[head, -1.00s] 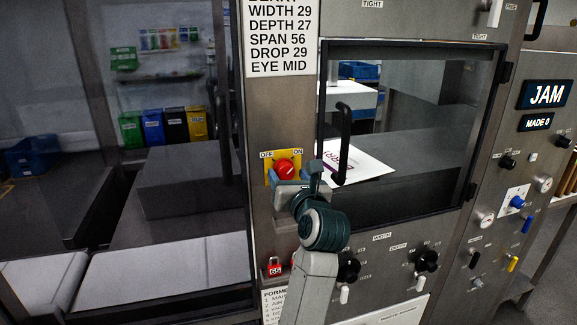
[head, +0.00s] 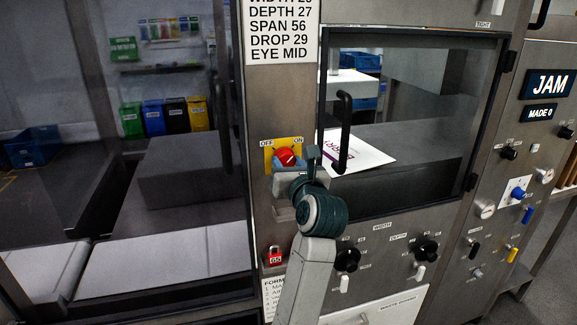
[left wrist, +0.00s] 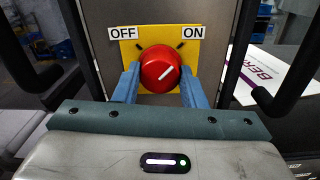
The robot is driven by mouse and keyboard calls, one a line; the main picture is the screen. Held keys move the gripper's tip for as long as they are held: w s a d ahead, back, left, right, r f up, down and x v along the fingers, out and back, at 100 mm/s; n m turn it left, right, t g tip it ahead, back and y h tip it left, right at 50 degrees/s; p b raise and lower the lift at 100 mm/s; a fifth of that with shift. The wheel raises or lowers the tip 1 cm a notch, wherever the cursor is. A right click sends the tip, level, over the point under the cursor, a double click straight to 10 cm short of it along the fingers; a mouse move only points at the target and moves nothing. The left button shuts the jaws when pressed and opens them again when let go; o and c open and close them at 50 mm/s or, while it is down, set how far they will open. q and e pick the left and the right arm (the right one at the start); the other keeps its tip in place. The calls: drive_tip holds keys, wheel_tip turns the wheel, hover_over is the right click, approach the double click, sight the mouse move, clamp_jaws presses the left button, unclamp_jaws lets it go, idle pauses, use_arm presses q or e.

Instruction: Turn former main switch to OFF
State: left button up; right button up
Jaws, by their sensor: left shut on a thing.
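The former main switch is a round red knob (head: 285,156) on a yellow plate (head: 268,143), labelled OFF at left and ON at right. In the left wrist view the knob (left wrist: 160,70) fills the centre. The gripper hides the lower part of the plate in the head view. My right gripper is not in view.
A black door handle (head: 343,132) stands out just right of the switch. Black dials (head: 427,250) sit on the lower panel. A glass-fronted bay lies to the left. A JAM display (head: 548,85) is at the right.

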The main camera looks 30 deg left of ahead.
use_arm(q)
drive_tip(key=shift+f+b, duration=0.15)
drive_tip(key=shift+b, duration=0.15)
drive_tip(key=n+b, duration=0.6)
drive_tip(key=b, duration=0.2)
drive_tip(key=shift+f, duration=0.15)
drive_tip(key=n+b, duration=0.2)
drive_tip(key=b, duration=0.1)
drive_tip(key=shift+n+b, duration=0.3)
drive_tip(key=shift+r+n+b, duration=0.2)
drive_tip(key=shift+n+b, duration=0.6)
drive_tip(key=shift+b, duration=0.05)
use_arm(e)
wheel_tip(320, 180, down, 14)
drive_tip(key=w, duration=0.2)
use_arm(q)
drive_tip(key=n+b, duration=0.3)
drive_tip(key=b, duration=0.1)
drive_tip(key=n+b, duration=0.3)
drive_tip(key=b, duration=0.1)
drive_tip(key=shift+r+n, duration=0.15)
drive_tip(key=shift+n, duration=0.25)
drive_tip(key=shift+r+h, duration=0.1)
drive_tip(key=shift+h, duration=0.2)
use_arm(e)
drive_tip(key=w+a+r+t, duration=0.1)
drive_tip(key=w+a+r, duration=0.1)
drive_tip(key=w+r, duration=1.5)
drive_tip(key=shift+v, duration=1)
